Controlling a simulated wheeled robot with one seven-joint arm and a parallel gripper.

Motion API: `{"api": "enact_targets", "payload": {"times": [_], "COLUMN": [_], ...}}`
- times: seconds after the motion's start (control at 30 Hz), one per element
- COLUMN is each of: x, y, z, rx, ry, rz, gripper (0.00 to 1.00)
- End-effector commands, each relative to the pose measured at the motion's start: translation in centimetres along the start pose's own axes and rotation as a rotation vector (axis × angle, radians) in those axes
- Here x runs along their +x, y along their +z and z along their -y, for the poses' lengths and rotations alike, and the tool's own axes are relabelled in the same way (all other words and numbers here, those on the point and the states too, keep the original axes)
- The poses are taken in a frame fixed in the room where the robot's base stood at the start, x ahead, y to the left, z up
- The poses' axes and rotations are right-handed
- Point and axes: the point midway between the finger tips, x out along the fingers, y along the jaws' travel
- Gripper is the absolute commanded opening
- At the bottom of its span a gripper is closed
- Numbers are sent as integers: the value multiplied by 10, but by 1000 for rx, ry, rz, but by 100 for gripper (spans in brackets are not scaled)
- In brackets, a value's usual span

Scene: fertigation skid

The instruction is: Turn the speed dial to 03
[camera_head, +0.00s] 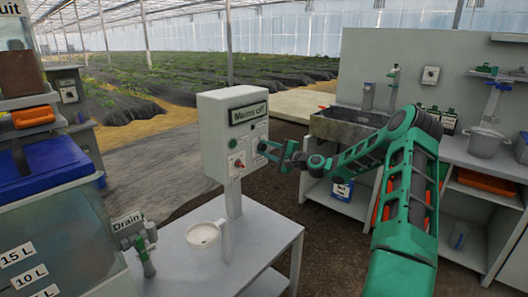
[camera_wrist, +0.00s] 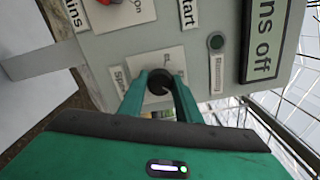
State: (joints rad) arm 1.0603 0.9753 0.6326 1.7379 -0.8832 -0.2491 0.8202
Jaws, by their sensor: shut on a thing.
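The speed dial (camera_wrist: 159,88) is a dark round knob on a pale plate on the control box (camera_head: 210,130). In the wrist view my gripper (camera_wrist: 163,80) has its two green fingers on either side of the knob, shut on it. The plate's label is partly covered by the fingers, and I cannot read the dial's setting. In the head view my gripper (camera_head: 264,148) reaches the box's front from the right and hides the dial. The display (camera_head: 248,113) on the box reads "Mains off".
A red mains switch (camera_head: 237,161) and a green button (camera_head: 232,143) sit left of my gripper on the box. A lamp labelled Running (camera_wrist: 216,42) is close by. A sink bench is behind.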

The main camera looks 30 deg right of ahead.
Motion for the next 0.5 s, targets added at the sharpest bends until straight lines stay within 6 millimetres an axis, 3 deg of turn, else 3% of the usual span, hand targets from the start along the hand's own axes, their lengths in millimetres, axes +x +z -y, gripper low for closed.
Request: {"api": "enact_targets", "payload": {"times": [0.5], "x": [-2], "y": [-6], "z": [-2], "rx": [178], "ry": [3], "rz": [-11], "gripper": [8]}}
